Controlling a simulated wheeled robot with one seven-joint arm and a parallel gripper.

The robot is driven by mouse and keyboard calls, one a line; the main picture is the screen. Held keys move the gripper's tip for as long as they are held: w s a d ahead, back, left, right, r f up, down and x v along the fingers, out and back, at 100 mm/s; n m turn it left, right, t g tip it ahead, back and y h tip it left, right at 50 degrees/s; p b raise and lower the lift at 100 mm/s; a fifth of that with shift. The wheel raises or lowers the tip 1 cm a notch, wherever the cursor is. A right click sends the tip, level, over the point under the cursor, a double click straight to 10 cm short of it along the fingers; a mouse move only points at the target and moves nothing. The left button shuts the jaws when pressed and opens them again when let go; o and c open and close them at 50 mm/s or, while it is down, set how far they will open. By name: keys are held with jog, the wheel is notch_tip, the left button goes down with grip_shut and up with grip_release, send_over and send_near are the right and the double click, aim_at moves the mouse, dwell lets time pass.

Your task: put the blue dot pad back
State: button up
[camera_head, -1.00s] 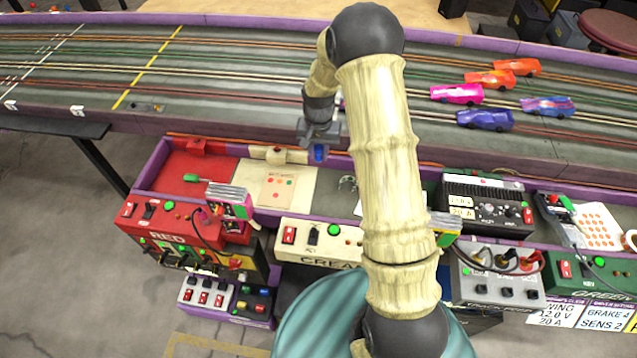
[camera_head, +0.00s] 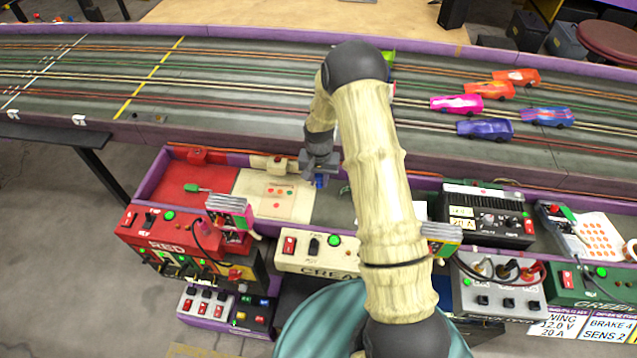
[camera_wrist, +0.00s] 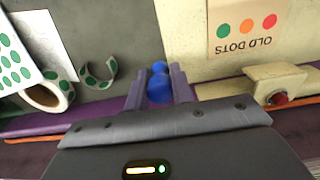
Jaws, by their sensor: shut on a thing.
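My gripper (camera_head: 320,180) is over the trays in front of the slot track, at the tray's grey part just right of the cream one. In the wrist view my gripper (camera_wrist: 156,88) is shut on a small, rounded blue thing (camera_wrist: 158,90), with more blue showing just beyond it. The blue also shows below my gripper in the head view (camera_head: 320,183). Whether it is the blue dot pad, and whether it touches the surface below, I cannot tell. A card marked OLD DOTS (camera_wrist: 242,27), with green, orange and red dots, lies on the cream part.
In the wrist view, a green-dot sheet (camera_wrist: 15,60), a roll (camera_wrist: 48,95) and a curled green-dot strip (camera_wrist: 98,76) lie on the grey part. A cream block with a red button (camera_wrist: 275,84) stands at right. Several cars, one pink (camera_head: 457,104), are on the track.

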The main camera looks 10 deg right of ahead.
aim_at(319, 175)
jog(key=shift+f, duration=1.05)
jog(key=shift+f, duration=0.15)
jog(key=o, duration=1)
notch_tip(319, 175, up, 12)
jog(key=shift+f, duration=0.1)
jog(key=shift+r, duration=0.25)
